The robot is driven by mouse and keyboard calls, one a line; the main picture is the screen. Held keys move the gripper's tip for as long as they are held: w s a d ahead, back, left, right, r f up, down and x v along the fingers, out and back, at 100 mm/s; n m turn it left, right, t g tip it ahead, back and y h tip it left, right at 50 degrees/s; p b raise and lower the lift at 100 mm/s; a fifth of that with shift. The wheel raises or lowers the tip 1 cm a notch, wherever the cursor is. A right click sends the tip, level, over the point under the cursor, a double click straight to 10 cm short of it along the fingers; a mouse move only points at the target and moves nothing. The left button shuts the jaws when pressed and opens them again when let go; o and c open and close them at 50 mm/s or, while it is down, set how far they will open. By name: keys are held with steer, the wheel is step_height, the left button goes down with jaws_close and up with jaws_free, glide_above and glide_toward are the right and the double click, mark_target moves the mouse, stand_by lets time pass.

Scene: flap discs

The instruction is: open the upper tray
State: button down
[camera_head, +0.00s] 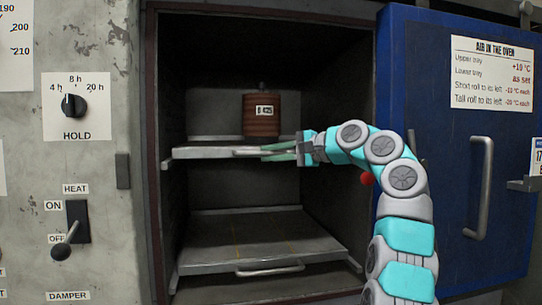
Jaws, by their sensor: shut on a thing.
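The oven stands open, and the upper tray (215,153) is a thin grey metal shelf at mid-height inside it. A stack of brown flap discs (261,122) with a small white label stands on it, towards the back. The upper tray's front handle (249,153) is a thin bar on its front edge. My gripper (280,150) reaches in from the right and is shut on this handle. My fingers cover the right part of the handle. The lower tray (250,238) lies below, with its own handle (270,270) at the front.
The blue oven door (450,90) is swung open on the right, with a notice and a long handle (480,185). A grey control panel (70,170) with a knob and a heat lever is on the left. The space above the lower tray is clear.

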steer(key=s+d, duration=0.3)
steer(key=s, duration=0.9)
steer(key=s+d+b, duration=0.1)
steer(key=s+d, duration=0.3)
steer(key=s, duration=0.8)
steer(key=s+d, duration=0.3)
steer(key=s, duration=0.9)
steer(key=shift+s+d+f, duration=0.2)
steer(key=shift+s+f, duration=0.05)
steer(key=shift+s, duration=0.05)
steer(key=shift+b, duration=0.3)
steer(key=c, duration=1.2)
jaws_free()
steer(key=shift+a, duration=0.1)
steer(key=o, duration=0.4)
steer(key=shift+r, duration=0.15)
steer(key=shift+c, duration=0.2)
